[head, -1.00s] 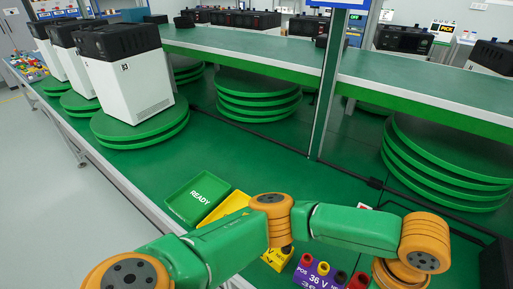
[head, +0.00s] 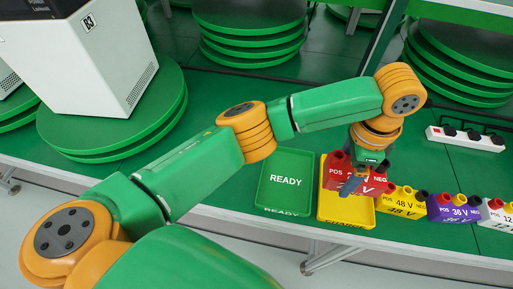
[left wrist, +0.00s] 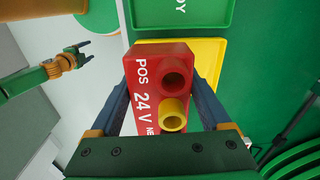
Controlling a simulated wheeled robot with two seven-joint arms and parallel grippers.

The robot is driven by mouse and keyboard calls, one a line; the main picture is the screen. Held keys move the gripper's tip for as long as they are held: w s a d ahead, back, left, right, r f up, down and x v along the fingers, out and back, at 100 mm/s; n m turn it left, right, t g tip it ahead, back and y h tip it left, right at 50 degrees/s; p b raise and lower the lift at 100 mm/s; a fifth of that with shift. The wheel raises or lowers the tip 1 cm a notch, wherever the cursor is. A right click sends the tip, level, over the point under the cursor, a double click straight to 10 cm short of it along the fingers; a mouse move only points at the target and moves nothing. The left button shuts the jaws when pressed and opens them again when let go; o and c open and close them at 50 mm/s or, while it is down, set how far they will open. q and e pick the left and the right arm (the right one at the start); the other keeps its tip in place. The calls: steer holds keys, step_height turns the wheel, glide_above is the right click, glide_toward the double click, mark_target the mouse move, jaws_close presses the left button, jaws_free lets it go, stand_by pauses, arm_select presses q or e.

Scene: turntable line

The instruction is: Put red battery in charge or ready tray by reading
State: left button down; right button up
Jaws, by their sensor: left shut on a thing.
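The red 24 V battery (head: 338,172) is in my left gripper (head: 357,180), over the yellow CHARGE tray (head: 346,220). I cannot tell whether it touches the tray. In the left wrist view the fingers of my left gripper (left wrist: 165,115) sit on both sides of the red battery (left wrist: 145,72), with its terminals facing the camera. The yellow tray (left wrist: 208,52) shows behind it. The green READY tray (head: 285,181) is empty, just left of the yellow one. My right gripper (left wrist: 86,52) shows only in the left wrist view, with its fingers apart and empty.
A yellow 48 V battery (head: 404,202), a purple 36 V battery (head: 455,209) and a white battery (head: 497,214) stand right of the yellow tray. A power strip (head: 465,139) lies behind them. A white box (head: 85,62) stands on a green turntable (head: 150,125) at left.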

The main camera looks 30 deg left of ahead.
arm_select(q)
steer(key=a+f+p, duration=0.2)
steer(key=a+f, duration=0.3)
steer(key=a, duration=0.4)
glide_above(279, 179)
step_height(279, 179, down, 5)
steer(key=shift+f, duration=0.1)
steer(key=shift+w+f, duration=0.1)
steer(key=shift+f, duration=1.4)
arm_select(e)
steer(key=shift+d+r, duration=0.1)
steer(key=shift+r, duration=0.8)
arm_select(q)
steer(key=shift+c, duration=0.2)
jaws_free()
steer(key=shift+f, duration=0.1)
steer(key=shift+o, duration=0.2)
arm_select(e)
steer(key=shift+d, duration=0.1)
arm_select(q)
step_height(279, 179, up, 12)
arm_select(e)
steer(key=shift+d+r, duration=0.1)
